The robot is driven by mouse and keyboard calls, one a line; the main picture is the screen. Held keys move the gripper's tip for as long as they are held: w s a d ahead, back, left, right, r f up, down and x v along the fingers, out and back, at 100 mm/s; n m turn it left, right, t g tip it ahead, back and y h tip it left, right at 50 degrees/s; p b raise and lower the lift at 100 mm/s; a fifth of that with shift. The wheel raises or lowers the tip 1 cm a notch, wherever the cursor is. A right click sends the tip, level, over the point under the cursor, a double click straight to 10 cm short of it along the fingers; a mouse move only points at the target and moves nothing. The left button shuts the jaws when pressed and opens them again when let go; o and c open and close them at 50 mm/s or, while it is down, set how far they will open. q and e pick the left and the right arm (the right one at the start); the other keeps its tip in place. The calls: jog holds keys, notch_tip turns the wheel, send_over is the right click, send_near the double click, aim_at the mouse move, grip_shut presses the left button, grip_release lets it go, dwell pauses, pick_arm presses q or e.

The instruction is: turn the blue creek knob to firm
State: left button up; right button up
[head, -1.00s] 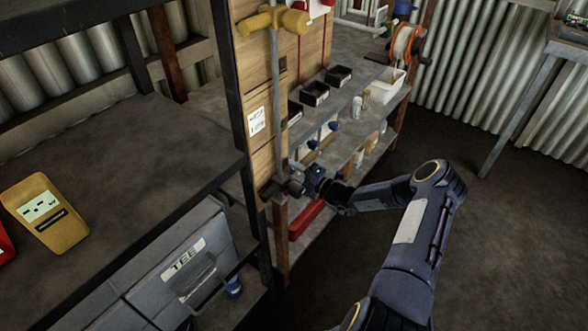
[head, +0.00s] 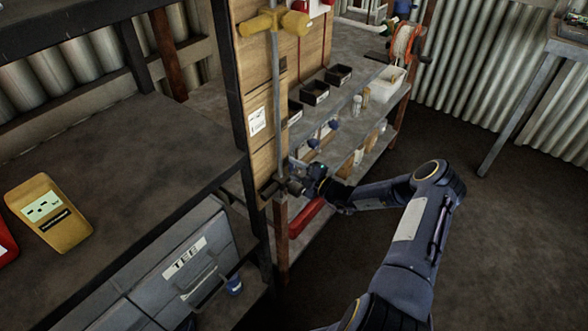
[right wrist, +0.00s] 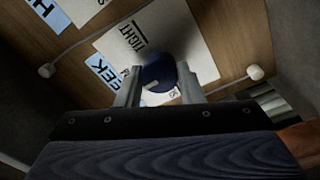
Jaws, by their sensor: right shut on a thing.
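The blue knob (right wrist: 158,72) sits on a white card (right wrist: 170,35) on a wooden board in the right wrist view. A pale mark shows on the knob's near side. The card reads "TIGHT" beside the knob; other lettering is partly covered. A blue label (right wrist: 103,72) ending in "EEK" is beside it. My right gripper (right wrist: 160,84) is shut on the knob, one finger on each side. In the head view my right gripper (head: 297,184) is at the lower board, and the held knob is hidden there. My left gripper is not in view.
Two other blue knobs (head: 333,125) show beyond the gripper. Open floor lies to the right.

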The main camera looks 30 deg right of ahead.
jog(key=o, duration=1)
jog(key=v, duration=0.8)
jog(key=shift+f, duration=0.1)
